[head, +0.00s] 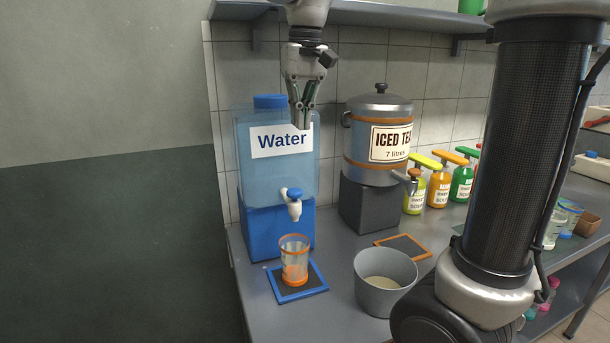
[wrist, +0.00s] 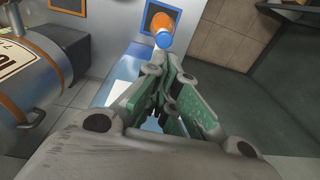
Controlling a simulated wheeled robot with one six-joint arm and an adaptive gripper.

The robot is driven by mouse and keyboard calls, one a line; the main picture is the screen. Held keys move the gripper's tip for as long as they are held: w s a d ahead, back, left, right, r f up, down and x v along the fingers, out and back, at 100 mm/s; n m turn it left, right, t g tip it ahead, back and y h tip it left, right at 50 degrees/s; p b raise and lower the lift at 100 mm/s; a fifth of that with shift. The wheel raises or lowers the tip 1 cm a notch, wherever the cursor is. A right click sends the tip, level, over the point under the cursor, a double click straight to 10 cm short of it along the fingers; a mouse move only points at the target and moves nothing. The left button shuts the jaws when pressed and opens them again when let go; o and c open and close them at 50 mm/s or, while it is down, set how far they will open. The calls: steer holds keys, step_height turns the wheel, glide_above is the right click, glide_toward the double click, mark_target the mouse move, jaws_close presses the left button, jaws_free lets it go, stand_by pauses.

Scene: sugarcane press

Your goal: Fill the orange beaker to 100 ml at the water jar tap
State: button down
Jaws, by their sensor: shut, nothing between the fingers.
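The orange beaker (head: 294,262) is clear with an orange rim and an orange lower part. It stands upright on a blue-framed dark mat (head: 286,296), below the tap (head: 293,205). The tap has a white body and a blue top. The water jar (head: 275,175) is translucent blue with a blue cap and stands on a blue block (head: 270,225). I cannot read the level in the beaker. My gripper (head: 304,126) is shut and empty, pointing down by the jar's upper right, above the tap. In the wrist view my gripper (wrist: 166,97) also shows its fingers together.
An iced tea dispenser (head: 375,135) stands on a dark block to the right. A grey bucket (head: 385,282) stands right of the mat, near an orange-framed mat (head: 404,247). Several syrup bottles (head: 440,186) line the back right. A shelf (head: 380,33) runs along the wall above.

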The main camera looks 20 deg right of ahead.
mark_target(297, 189)
steer(key=f, duration=1.4)
steer(key=shift+w+a, duration=0.35)
steer(key=shift+s+f, duration=0.15)
steer(key=shift+f, duration=1.1)
stand_by(1.9)
step_height(297, 189, up, 14)
steer(key=shift+s+d+r, duration=0.15)
steer(key=shift+d+r, duration=0.05)
steer(key=shift+d, duration=0.1)
stand_by(1.4)
